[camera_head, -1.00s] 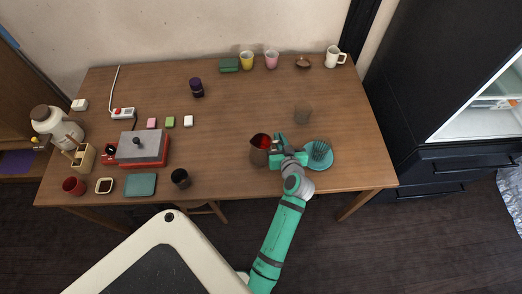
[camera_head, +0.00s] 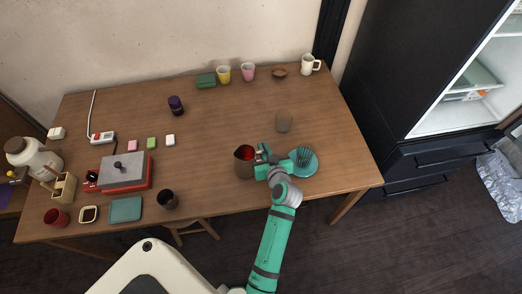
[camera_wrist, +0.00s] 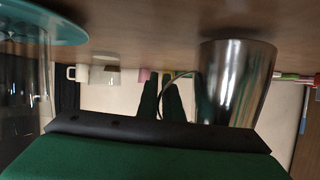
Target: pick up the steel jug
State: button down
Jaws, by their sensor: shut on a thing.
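The steel jug (camera_head: 243,163) stands upright near the front edge of the table, right of the middle, with a reddish look inside its mouth. The wrist view is upside down and shows the shiny jug (camera_wrist: 236,85) with its thin curved handle on the left. My gripper (camera_head: 263,156) reaches the jug from its right side. In the wrist view my gripper's dark green fingers (camera_wrist: 163,98) are close together at the handle, shut on it. Whether the jug's base touches the table is hard to tell.
A dark cup (camera_head: 168,200) is to the left at the front.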

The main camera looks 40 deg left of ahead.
jog(key=shift+r, duration=1.35)
jog(key=s+d+r, duration=0.6)
jog(key=s+r, duration=0.3)
jog(key=s, duration=0.3)
jog(key=shift+s+d+r, duration=0.15)
jog(key=shift+d+r, duration=0.05)
jog(key=shift+r, duration=0.2)
dwell(0.5)
